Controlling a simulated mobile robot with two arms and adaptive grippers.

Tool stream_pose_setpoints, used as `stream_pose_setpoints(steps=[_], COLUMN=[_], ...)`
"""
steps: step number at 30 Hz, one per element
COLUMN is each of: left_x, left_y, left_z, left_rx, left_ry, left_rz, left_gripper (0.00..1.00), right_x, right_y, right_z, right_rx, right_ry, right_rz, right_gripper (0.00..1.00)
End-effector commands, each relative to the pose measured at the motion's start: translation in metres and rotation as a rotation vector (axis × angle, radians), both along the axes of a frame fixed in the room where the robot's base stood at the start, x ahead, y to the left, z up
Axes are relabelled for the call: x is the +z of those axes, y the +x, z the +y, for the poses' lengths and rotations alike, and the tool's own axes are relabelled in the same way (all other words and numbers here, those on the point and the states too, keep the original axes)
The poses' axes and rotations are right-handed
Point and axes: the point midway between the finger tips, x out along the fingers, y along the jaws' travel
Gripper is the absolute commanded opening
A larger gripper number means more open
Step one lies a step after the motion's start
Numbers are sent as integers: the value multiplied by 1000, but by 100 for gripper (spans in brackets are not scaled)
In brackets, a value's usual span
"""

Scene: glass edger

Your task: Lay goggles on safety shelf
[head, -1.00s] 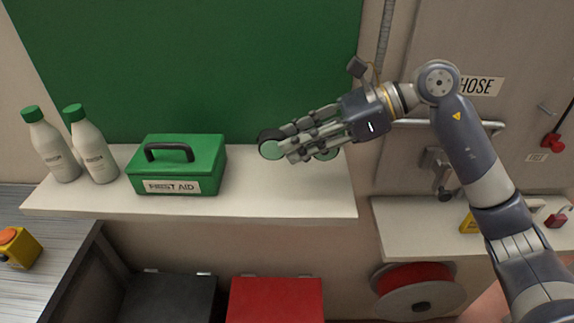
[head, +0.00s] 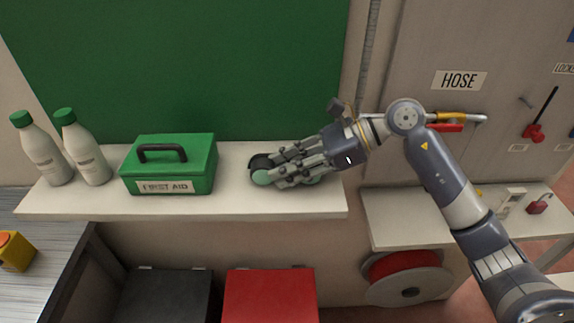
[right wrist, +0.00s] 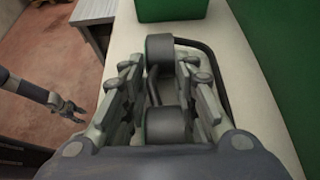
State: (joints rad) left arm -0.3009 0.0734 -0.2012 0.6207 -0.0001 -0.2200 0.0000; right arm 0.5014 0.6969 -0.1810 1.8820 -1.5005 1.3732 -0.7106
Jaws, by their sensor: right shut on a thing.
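The goggles (head: 261,177), with dark round cups and green lenses, are in my right gripper (head: 278,172) low over the right part of the white safety shelf (head: 235,205). My right gripper is shut on them. Its fingers hide much of the goggles. In the right wrist view the goggles (right wrist: 159,55) lie between the two finger pairs, with a dark strap curving round at the right. I cannot tell whether they touch the shelf. My left gripper (right wrist: 72,112) shows small at the left of the right wrist view, away from the shelf; its finger state is unclear.
A green first aid box (head: 170,165) stands on the shelf left of the goggles, with a gap between. Two white bottles (head: 82,150) with green caps stand farther left. A green board (head: 180,65) rises behind. Black and red bins (head: 270,295) are below.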

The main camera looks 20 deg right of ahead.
Motion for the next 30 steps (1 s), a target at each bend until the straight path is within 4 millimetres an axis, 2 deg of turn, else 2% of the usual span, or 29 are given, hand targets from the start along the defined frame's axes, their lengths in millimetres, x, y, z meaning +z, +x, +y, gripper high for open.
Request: stream_pose_setpoints(steps=[2,3,5,6,18,23,30], left_x=[-4,-4,-3,-3,3,-14,-34], left_y=[0,0,0,0,1,1,1], left_z=[0,0,0,0,6,6,7], left_rx=[-1,-2,-2,-2,-1,0,0], left_ry=[-1,0,0,0,6,7,8], left_rz=[0,0,0,0,0,-1,-1], left_gripper=[40,40,40,40,40,40,40], right_x=[-3,-3,-2,-2,3,9,35], right_y=[0,0,0,0,0,-6,-19], right_z=[0,0,0,0,0,-24,-68], right_rx=[0,0,0,0,0,-4,-4], right_ry=[0,0,0,0,0,-5,-4], right_rz=[-1,0,0,0,1,-2,-1], right_gripper=[0,31,45,47,47,47,47])
